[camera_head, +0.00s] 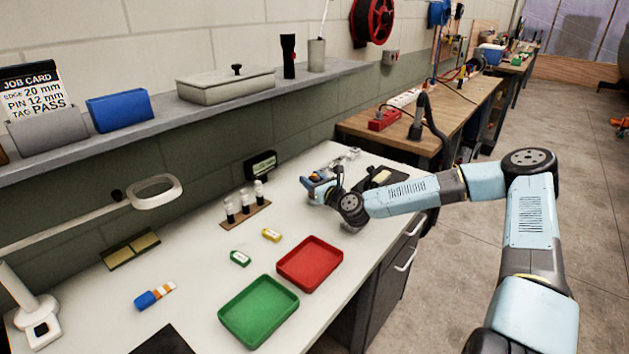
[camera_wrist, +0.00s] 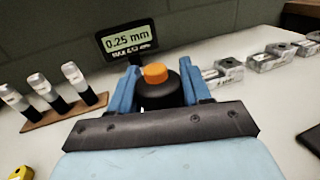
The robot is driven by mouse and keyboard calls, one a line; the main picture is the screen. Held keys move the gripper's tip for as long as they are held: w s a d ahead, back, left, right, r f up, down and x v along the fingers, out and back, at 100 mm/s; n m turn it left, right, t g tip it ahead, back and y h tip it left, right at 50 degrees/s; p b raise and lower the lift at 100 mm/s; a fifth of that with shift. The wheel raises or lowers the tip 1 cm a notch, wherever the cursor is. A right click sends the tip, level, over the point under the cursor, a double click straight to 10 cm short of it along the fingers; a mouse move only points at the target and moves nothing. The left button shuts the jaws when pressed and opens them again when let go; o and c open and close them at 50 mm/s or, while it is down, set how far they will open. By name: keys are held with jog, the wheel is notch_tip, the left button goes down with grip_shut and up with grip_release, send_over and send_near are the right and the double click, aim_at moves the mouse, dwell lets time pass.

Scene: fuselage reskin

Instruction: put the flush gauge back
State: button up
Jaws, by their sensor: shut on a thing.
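My gripper (camera_head: 318,182) is over the white bench near its back right part. In the wrist view its two blue fingers (camera_wrist: 160,84) are shut on a round black piece with an orange cap (camera_wrist: 155,73), which looks like the flush gauge. The piece is upright between the fingers; its underside is hidden, so I cannot tell whether it touches the bench. In the head view it is mostly hidden by my gripper. A small black display (camera_head: 261,166) stands at the wall behind; in the wrist view the display (camera_wrist: 127,40) reads 0.25 mm.
A wooden rack with three vials (camera_head: 246,212) stands left of my gripper. Metal blocks (camera_head: 346,157) sit to the right, near a dark pad (camera_head: 382,176). A red tray (camera_head: 310,264) and green tray (camera_head: 259,310) lie in front. A shelf (camera_head: 190,113) runs above.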

jog(key=o, duration=1.1)
jog(key=shift+c, duration=0.2)
jog(key=v, duration=1.2)
